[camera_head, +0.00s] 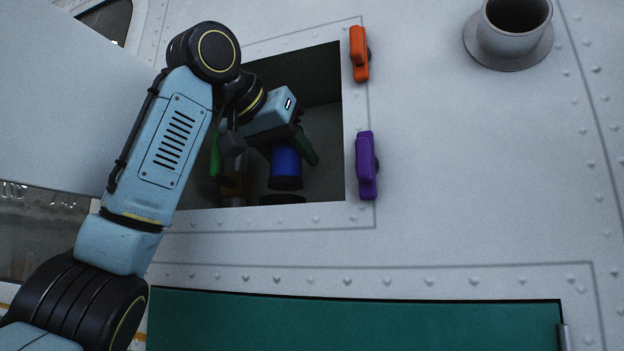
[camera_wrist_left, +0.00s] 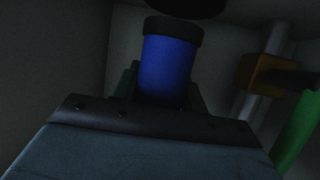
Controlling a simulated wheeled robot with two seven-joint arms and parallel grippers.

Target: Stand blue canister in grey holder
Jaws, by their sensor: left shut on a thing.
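The blue canister (camera_head: 286,163) is inside the open wall compartment, with a dark band at its lower end. My left gripper (camera_head: 287,147) is shut on it and holds it nearly upright. In the left wrist view the blue canister (camera_wrist_left: 168,65) sits between the fingers, its black end facing away from the gripper. A dark round thing (camera_head: 283,199) lies just below the canister at the compartment's lower edge; a dark round shape (camera_wrist_left: 187,6) shows beyond the black end in the wrist view. I cannot tell whether this is the grey holder. My right gripper is not in view.
The compartment frame (camera_head: 355,213) borders the arm closely. An orange latch (camera_head: 358,53) and a purple latch (camera_head: 365,165) stick out at its right edge. Inside are a green part (camera_wrist_left: 297,132) and a brown block on a pipe (camera_wrist_left: 262,76). An open panel (camera_head: 70,95) is left.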

